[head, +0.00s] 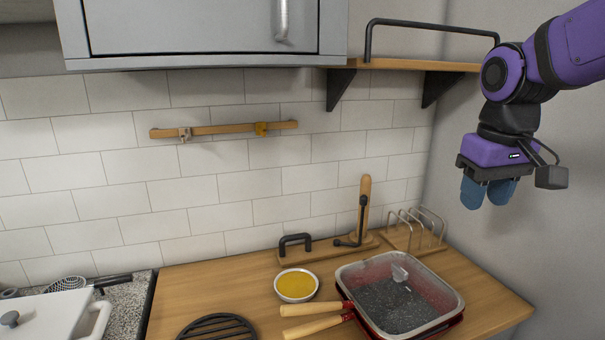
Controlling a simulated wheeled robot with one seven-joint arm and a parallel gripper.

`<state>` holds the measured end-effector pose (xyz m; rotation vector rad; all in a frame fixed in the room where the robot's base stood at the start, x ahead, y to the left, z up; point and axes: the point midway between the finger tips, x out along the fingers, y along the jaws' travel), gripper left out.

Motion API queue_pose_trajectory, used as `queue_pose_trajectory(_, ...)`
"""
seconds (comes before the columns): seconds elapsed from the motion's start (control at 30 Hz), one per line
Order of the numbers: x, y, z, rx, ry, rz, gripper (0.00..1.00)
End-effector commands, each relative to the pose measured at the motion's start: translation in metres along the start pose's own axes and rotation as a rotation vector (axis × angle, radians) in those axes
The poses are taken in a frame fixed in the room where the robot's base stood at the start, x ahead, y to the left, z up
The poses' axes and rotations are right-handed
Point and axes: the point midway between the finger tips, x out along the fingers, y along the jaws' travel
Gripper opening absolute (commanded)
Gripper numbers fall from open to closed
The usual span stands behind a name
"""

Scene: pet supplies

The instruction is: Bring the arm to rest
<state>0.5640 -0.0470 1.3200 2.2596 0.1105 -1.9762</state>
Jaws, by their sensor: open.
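My gripper (488,192) hangs from my purple arm at the upper right, pointing down with blue fingertips. It is open and holds nothing that I can see. It is high above the right part of the wooden counter (215,282), in front of the grey side wall, and touches nothing.
A red-based pan with a clear lid (398,297) stands on the counter below my gripper. Left of it are a bowl of yellow content (296,285) and a black trivet (217,328). A wire rack (415,232) stands behind. A wooden shelf (420,65) is left of my arm.

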Motion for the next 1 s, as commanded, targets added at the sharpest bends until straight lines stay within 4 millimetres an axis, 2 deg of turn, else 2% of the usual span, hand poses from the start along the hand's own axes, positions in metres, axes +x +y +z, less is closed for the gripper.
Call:
queue_pose_trajectory(0.03,-0.006,0.001,0.015,0.014,0.032,0.001,0.41)
queue_pose_trajectory(0.3,-0.018,0.003,0.080,0.091,0.186,-0.004,0.41)
queue_pose_trajectory(0.5,-0.017,0.003,0.117,0.135,0.281,-0.009,0.41)
queue_pose_trajectory(0.7,-0.014,0.002,0.133,0.157,0.324,-0.012,0.41)
queue_pose_trajectory(1.0,-0.014,0.002,0.135,0.159,0.328,-0.013,0.41)
